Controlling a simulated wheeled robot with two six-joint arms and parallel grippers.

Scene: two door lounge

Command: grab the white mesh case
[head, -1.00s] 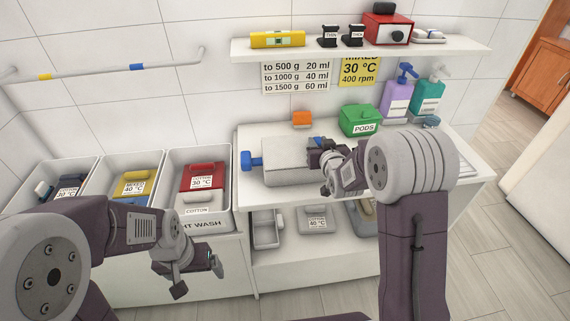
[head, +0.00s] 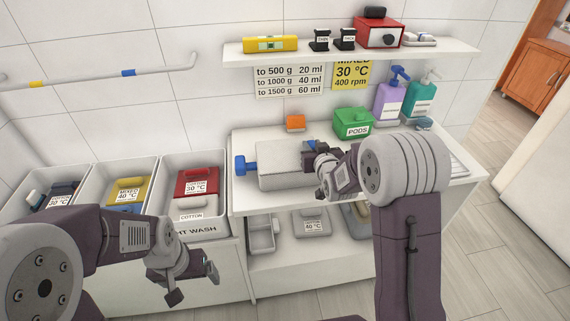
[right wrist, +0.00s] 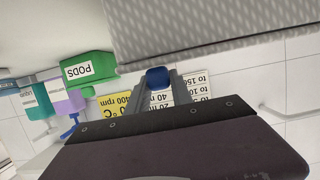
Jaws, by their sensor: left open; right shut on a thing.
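The white mesh case (head: 282,170) is a pale box on the counter, with a blue handle (head: 240,165) at its left end. My right gripper (head: 313,150) is at its right end, shut on a blue handle there. In the right wrist view this blue handle (right wrist: 157,77) shows between the fingers, with the case's grey mesh surface (right wrist: 205,25) close by. The right gripper partly hides the case's right end in the head view. My left gripper (head: 193,285) is open and empty, low in front of the bins, away from the case.
A green pods box (head: 353,123), an orange block (head: 295,122) and pump bottles (head: 390,100) stand behind the case. A wall shelf (head: 300,54) hangs above the counter. Bins with coloured cases (head: 197,183) stand to the left. A lower shelf holds grey boxes (head: 312,222).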

